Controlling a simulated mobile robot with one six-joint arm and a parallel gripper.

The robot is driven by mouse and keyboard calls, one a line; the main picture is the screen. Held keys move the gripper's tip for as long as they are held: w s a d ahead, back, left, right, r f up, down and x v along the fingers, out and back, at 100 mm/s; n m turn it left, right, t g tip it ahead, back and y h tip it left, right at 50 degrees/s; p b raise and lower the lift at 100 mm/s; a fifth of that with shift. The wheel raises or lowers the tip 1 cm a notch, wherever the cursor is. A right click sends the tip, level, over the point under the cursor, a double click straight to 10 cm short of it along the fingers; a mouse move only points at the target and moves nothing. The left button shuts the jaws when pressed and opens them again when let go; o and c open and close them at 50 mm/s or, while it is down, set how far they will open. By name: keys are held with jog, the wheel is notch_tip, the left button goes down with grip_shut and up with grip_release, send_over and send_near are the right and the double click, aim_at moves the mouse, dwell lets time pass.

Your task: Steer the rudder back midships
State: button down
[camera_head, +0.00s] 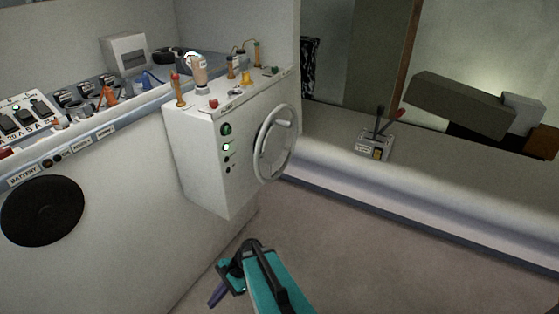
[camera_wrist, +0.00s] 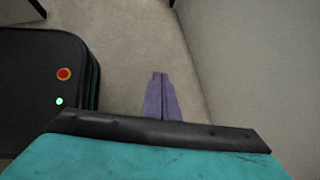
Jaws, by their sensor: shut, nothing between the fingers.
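A pale grey steering wheel (camera_head: 262,150) is mounted on the right side of a white console box (camera_head: 195,165). My gripper (camera_head: 217,296) is low over the floor in the head view, below and left of the wheel and well apart from it. In the wrist view my gripper (camera_wrist: 161,78) has its purple fingers together, empty, pointing at the floor. On the console front is a column of round buttons and lamps (camera_head: 226,147), one lit green. The rudder itself does not show, and I cannot read a rudder angle.
Switches, a joystick (camera_head: 198,70) and small levers stand on the console tops. A black round speaker-like disc (camera_head: 42,211) is on the left panel. A throttle lever box (camera_head: 374,146) sits on the right ledge. The carpeted floor (camera_head: 350,250) is clear.

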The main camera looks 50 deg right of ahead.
jog(key=s+a+f+n+g+h, duration=0.3)
jog(key=s+f+n+h, duration=0.1)
jog(key=s+n, duration=0.5)
jog(key=s+a+f+n+g+h, duration=0.2)
jog(key=s+f+n+g+h, duration=0.2)
jog(key=s+n, duration=0.6)
jog(key=shift+s+a+f, duration=0.4)
jog(key=shift+s+f, duration=0.15)
jog(key=shift+f, duration=0.65)
jog(key=shift+a, duration=0.1)
